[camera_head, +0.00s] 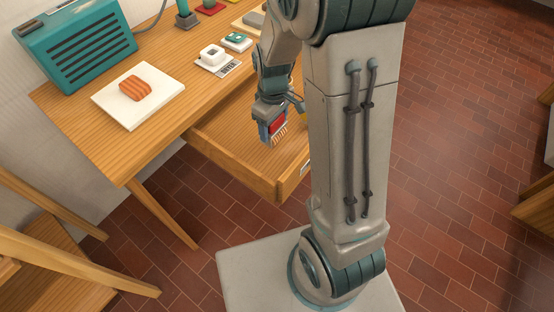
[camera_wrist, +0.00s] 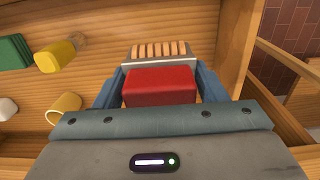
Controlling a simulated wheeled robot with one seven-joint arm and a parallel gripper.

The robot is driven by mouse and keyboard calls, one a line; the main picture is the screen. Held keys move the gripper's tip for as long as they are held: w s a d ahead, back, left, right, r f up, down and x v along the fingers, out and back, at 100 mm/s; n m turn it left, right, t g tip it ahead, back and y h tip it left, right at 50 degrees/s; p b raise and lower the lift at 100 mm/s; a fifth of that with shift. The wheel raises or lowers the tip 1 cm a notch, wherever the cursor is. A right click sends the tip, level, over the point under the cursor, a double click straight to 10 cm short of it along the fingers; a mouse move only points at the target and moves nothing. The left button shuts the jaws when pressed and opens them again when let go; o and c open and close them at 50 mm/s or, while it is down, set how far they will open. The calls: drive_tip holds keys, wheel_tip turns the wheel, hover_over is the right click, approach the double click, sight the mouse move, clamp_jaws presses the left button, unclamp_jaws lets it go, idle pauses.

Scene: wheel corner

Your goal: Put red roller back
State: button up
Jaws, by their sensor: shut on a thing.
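My gripper (camera_head: 272,128) is shut on the red roller (camera_head: 277,124), over the open wooden drawer (camera_head: 225,150). In the wrist view the roller's red body (camera_wrist: 160,86) sits between the two blue fingers (camera_wrist: 160,90). A pale metal end with a row of orange-tan ribs (camera_wrist: 160,50) points away from the gripper. In the head view this ribbed end points down. I cannot tell whether it touches the drawer floor. Part of the drawer is hidden behind my arm.
In the wrist view a yellow-handled tool (camera_wrist: 55,56), a green block (camera_wrist: 14,52) and a yellow ring-like piece (camera_wrist: 65,107) lie at the left. On the table a white board (camera_head: 110,108) holds an orange ribbed slab (camera_head: 135,88). A teal box (camera_head: 75,45) stands behind.

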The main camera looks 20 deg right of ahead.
wheel_tip(320, 180, down, 10)
drive_tip(key=shift+r+b, duration=0.2)
drive_tip(key=shift+b, duration=0.4)
drive_tip(key=shift+f+b, duration=0.3)
drive_tip(key=shift+b, duration=0.05)
drive_tip(key=o, duration=1.6)
drive_tip(key=shift+r, duration=0.1)
drive_tip(key=shift+p, duration=0.3)
